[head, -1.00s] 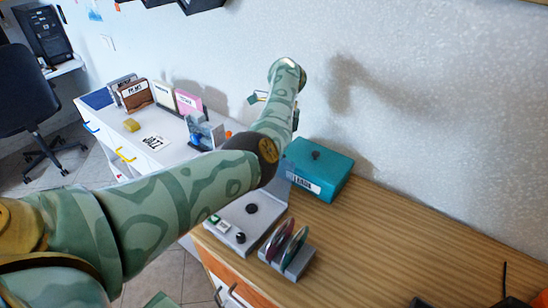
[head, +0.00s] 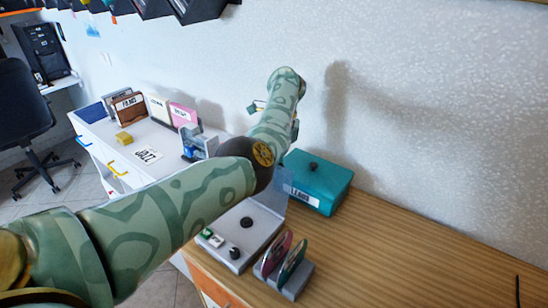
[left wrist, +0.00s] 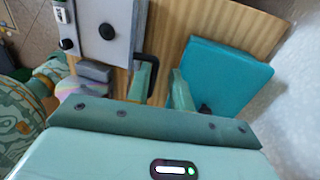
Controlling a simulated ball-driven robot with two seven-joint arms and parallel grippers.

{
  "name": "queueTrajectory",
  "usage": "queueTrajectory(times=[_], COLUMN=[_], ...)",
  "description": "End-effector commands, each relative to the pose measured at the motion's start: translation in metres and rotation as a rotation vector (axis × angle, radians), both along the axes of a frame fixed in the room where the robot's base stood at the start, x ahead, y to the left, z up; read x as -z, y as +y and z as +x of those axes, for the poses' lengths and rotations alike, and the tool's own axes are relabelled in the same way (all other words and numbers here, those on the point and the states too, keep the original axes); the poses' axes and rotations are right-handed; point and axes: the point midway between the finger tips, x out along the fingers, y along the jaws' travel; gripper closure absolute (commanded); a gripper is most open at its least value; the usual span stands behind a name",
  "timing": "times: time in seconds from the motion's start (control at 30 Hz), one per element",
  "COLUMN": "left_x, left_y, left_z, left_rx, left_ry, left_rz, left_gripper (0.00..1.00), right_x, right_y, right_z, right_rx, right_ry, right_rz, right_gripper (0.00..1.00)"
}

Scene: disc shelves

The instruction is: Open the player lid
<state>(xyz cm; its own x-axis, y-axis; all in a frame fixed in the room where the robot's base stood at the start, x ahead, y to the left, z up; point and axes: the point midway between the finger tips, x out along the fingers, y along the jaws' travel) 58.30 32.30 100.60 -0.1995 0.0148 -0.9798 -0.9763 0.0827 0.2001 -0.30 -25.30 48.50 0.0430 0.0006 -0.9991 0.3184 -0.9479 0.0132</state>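The player (head: 240,236) is a pale grey box with a black spindle, a knob and small buttons, at the near left end of the wooden top. Its clear lid (head: 271,190) stands raised at the back of the player, partly behind my left arm. In the left wrist view the player (left wrist: 98,32) is at the top, with the lid (left wrist: 139,30) seen nearly edge-on and a dark handle (left wrist: 151,62) beside it. My left gripper (left wrist: 162,80) is open, its fingers apart, one finger close to the handle; contact is unclear. The head view hides its fingertips. My right gripper is out of view.
A teal box (head: 318,182) with a label stands close to the gripper, against the wall side. A grey rack (head: 283,272) with discs sits in front of the player. A white cabinet (head: 100,135) with sorted cases is at left. The wooden top is clear at right.

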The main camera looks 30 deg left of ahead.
Motion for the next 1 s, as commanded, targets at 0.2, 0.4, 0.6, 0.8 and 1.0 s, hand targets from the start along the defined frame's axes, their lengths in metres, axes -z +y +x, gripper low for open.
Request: queueTrajectory(times=[0.2,0.4,0.6,0.8,1.0], left_x=[0.001,-0.001,-0.003,-0.003,-0.022], left_y=[-0.001,0.0,0.001,0.001,0.001], left_z=[0.0,0.001,0.001,0.001,0.005], left_rx=[0.001,0.0,-0.001,-0.002,-0.001], left_ry=[0.001,-0.002,-0.004,-0.004,-0.008], left_rz=[-0.001,0.001,0.003,0.003,0.003], left_gripper=[0.71,0.71,0.71,0.71,0.71], right_x=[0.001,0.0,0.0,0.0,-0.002], right_y=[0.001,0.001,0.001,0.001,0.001], right_z=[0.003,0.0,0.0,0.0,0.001], right_rx=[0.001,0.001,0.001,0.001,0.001], right_ry=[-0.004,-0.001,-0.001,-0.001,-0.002], right_rz=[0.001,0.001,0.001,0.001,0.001], right_gripper=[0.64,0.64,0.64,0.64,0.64])
